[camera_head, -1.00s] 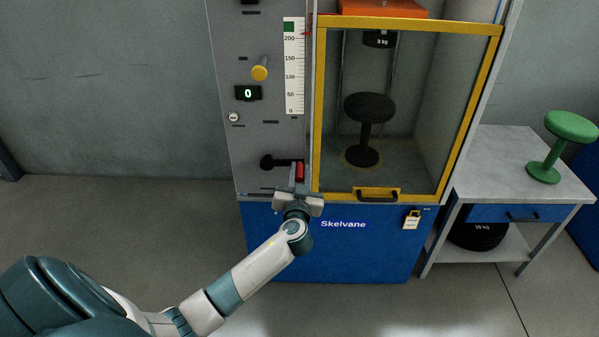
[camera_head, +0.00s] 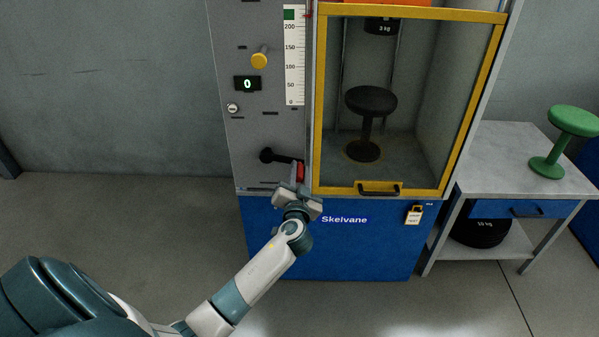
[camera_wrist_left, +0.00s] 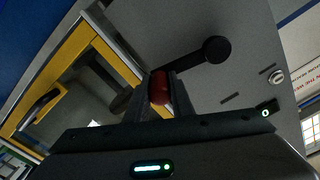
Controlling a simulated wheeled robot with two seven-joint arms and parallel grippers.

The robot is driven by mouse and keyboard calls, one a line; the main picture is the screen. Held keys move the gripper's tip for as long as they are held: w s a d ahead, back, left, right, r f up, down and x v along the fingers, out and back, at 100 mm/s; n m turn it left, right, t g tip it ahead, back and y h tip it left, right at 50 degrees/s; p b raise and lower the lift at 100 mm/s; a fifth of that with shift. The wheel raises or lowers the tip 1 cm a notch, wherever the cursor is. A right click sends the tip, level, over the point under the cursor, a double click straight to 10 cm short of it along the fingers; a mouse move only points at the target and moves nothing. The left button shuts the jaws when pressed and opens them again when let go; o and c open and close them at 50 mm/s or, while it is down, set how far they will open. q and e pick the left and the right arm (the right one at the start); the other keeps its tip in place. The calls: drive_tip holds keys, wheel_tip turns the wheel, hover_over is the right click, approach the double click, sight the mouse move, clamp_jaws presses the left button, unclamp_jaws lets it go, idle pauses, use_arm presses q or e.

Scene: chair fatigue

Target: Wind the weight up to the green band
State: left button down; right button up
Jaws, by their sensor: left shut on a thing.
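The grey panel of the machine carries a black crank (camera_head: 267,155) with a red handle (camera_head: 300,172). My left gripper (camera_head: 298,187) is shut on the red handle, which also shows between the fingers in the left wrist view (camera_wrist_left: 159,88). The black weight (camera_head: 381,27), marked 3 kg, hangs high behind the yellow-framed door, above a black stool (camera_head: 370,104). The green band (camera_head: 289,14) is at the top of the white scale (camera_head: 294,65). A small red pointer (camera_head: 309,15) stands beside the scale, about level with the band. My right gripper is out of view.
The yellow-framed door (camera_head: 320,110) is shut, with a black handle (camera_head: 379,188). A yellow knob (camera_head: 260,60) and a display (camera_head: 247,83) reading 0 are on the panel. A padlock tag (camera_head: 414,215) hangs below the door. A side table (camera_head: 500,165) with a green stool (camera_head: 571,122) stands right.

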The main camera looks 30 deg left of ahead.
use_arm(q)
drive_tip(key=shift+s+f, duration=0.1)
drive_tip(key=shift+f, duration=0.25)
drive_tip(key=c, duration=1.7)
unclamp_jaws()
drive_tip(key=shift+o, duration=0.8)
drive_tip(key=shift+r, duration=0.1)
drive_tip(key=shift+r, duration=0.1)
drive_tip(key=shift+s+d, duration=0.3)
drive_tip(key=shift+s, duration=0.15)
drive_tip(key=b+v, duration=0.2)
drive_tip(key=v, duration=1.4)
drive_tip(key=shift+s, duration=0.2)
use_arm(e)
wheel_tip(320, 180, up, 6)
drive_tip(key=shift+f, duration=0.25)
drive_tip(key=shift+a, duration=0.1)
